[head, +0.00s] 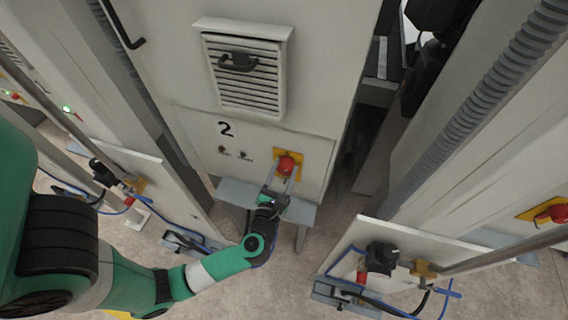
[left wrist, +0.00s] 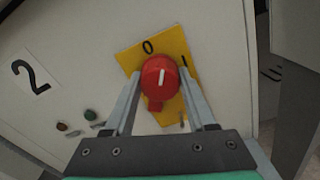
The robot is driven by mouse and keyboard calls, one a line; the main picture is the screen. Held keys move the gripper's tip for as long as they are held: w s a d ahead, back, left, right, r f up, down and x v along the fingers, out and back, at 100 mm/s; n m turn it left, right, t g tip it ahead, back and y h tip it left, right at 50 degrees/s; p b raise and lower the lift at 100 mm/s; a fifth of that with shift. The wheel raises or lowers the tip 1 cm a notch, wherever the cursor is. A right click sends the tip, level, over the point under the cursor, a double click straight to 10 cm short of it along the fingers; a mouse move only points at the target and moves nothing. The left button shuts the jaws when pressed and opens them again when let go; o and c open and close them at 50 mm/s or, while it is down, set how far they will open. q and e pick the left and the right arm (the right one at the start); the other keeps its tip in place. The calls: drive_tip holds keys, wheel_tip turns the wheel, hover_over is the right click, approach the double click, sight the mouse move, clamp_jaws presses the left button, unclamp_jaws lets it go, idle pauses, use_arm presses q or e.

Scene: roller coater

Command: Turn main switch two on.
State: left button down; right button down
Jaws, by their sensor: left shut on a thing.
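Main switch two is a red rotary knob (head: 286,165) on a yellow plate (head: 275,159), low on the pale cabinet marked 2 (head: 226,129). In the left wrist view the red knob (left wrist: 159,77) sits on the yellow plate (left wrist: 132,58), which carries a 0 and an I. The knob's white mark points up, between the 0 and the I. My left gripper (head: 287,172) is at the switch, its two fingers (left wrist: 160,90) on either side of the knob and shut on it. My right gripper is not in view.
Small buttons (head: 242,154) are left of the switch. A vent with a black handle (head: 238,62) is above it. A grey shelf (head: 240,192) juts out below. Another red switch (head: 552,213) is at the right edge. White panels with blue hoses stand on both sides.

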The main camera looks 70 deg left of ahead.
use_arm(q)
drive_tip(key=m+p, duration=0.5)
drive_tip(key=m, duration=0.1)
drive_tip(key=shift+r, duration=0.2)
drive_tip(key=m+p, duration=0.2)
drive_tip(key=m, duration=0.1)
drive_tip(key=shift+m, duration=0.3)
drive_tip(key=shift+f+m+p, duration=0.1)
drive_tip(key=shift+m+p, duration=0.35)
drive_tip(key=shift+m, duration=0.45)
drive_tip(key=shift+f, duration=0.1)
drive_tip(key=shift+c, duration=1.1)
unclamp_jaws()
drive_tip(key=v, duration=1.1)
drive_tip(key=shift+s+d+b, duration=0.2)
drive_tip(key=shift+s+b, duration=0.1)
drive_tip(key=shift+b, duration=0.05)
